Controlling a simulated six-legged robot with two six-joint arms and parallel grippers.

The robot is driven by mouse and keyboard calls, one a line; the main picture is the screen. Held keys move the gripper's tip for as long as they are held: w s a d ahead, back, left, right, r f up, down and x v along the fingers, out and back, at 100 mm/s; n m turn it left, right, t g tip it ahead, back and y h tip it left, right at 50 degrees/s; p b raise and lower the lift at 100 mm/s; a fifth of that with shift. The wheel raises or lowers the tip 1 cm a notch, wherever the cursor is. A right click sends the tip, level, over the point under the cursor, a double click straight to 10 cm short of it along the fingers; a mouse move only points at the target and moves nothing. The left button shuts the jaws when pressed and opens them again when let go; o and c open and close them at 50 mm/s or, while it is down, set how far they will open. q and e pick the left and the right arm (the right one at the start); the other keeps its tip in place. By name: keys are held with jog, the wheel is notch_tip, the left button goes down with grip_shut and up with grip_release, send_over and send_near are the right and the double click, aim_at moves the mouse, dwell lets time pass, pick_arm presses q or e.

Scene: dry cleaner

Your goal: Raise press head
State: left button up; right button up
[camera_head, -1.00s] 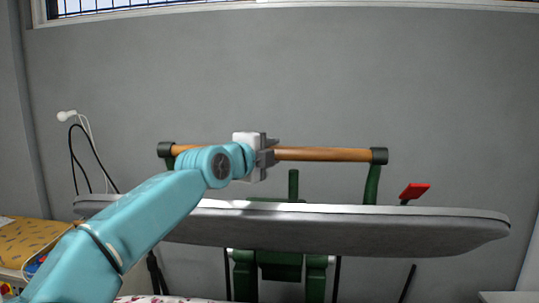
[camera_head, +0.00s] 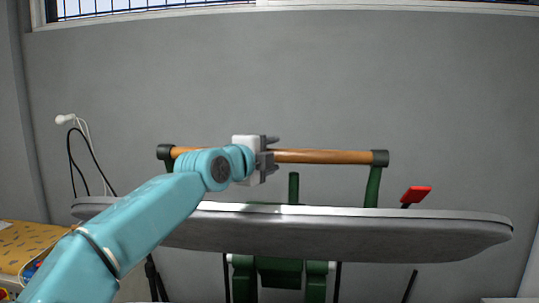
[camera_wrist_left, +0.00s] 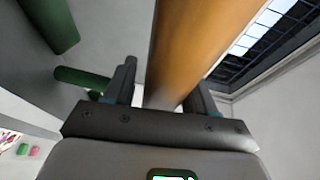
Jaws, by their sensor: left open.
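The press head (camera_head: 330,238) is a long grey padded board, seen edge-on across the head view. Its wooden handle bar (camera_head: 325,156) runs level above it, with black end caps on green arms (camera_head: 373,186). My left gripper (camera_head: 272,148) is at the bar, left of its middle, with its fingers apart. In the left wrist view the bar (camera_wrist_left: 200,50) passes between the two open fingers (camera_wrist_left: 160,88), nearer the right one. I cannot tell whether either finger touches it. My right gripper is not in view.
A red-tipped lever (camera_head: 416,194) stands at the right behind the board. A yellow patterned surface (camera_head: 30,243) is at the lower left. A white bulb-ended fixture with cables (camera_head: 66,119) rises at the left. The grey wall (camera_head: 300,80) behind is bare.

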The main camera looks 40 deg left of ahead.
pick_arm(q)
jog(key=shift+s, duration=0.1)
jog(key=shift+s+f+b, duration=0.1)
jog(key=shift+s+b, duration=0.25)
jog(key=shift+b, duration=0.05)
jog(key=s+d+b, duration=0.1)
jog(key=s+b, duration=0.1)
jog(key=s, duration=0.5)
jog(key=s+d+r+b, duration=0.1)
jog(key=s+b, duration=0.2)
jog(key=s, duration=0.5)
jog(key=shift+d+r, duration=0.2)
jog(key=shift+d, duration=0.05)
jog(key=shift+s, duration=0.15)
